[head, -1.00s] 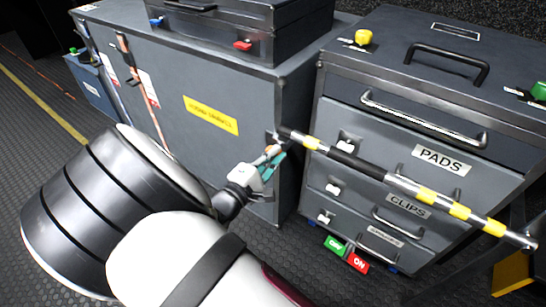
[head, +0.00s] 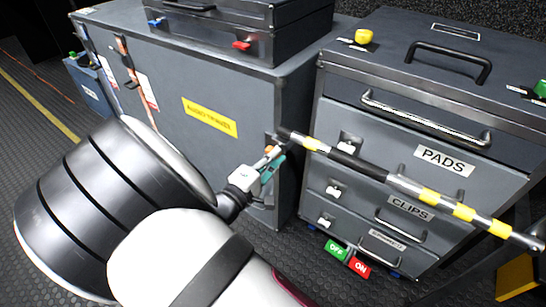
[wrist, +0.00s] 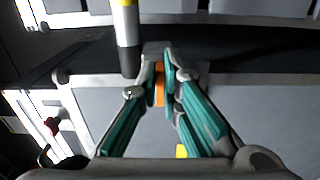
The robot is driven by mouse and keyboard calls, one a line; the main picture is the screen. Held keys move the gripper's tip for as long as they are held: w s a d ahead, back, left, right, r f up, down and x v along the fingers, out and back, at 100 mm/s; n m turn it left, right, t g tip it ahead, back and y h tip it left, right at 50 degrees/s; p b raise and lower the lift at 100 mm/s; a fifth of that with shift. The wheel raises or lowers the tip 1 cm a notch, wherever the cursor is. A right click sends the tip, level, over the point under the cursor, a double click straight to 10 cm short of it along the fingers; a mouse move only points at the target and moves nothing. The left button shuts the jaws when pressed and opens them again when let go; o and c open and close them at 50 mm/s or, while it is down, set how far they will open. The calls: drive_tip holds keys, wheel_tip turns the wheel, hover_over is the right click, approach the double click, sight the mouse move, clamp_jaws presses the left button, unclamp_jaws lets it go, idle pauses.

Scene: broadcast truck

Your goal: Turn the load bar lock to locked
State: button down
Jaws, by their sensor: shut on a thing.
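The load bar (head: 345,160), striped yellow and black with metal sections, runs slantwise across the front of the drawer cabinet. Its left end is close to the corner of the large grey case, and it also shows in the wrist view (wrist: 127,35). A small orange part (wrist: 159,85), which looks like the lock's handle, sits just beside that end. My gripper (head: 272,160), with teal fingers, is shut on the orange part. In the wrist view my gripper (wrist: 166,82) shows the part between the fingertips, mostly covered. The lock's markings cannot be read.
The drawer cabinet (head: 400,140) with labelled drawers stands to the right, beside the large grey case (head: 170,90). A green and a red tag (head: 347,258) show low on the cabinet. Open dark floor lies in front.

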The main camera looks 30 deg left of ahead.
drive_tip(key=c, duration=1.8)
unclamp_jaws()
drive_tip(key=shift+w+d+r, duration=0.1)
drive_tip(key=shift+w, duration=0.2)
drive_tip(key=shift+o, duration=0.2)
drive_tip(key=shift+s, duration=0.15)
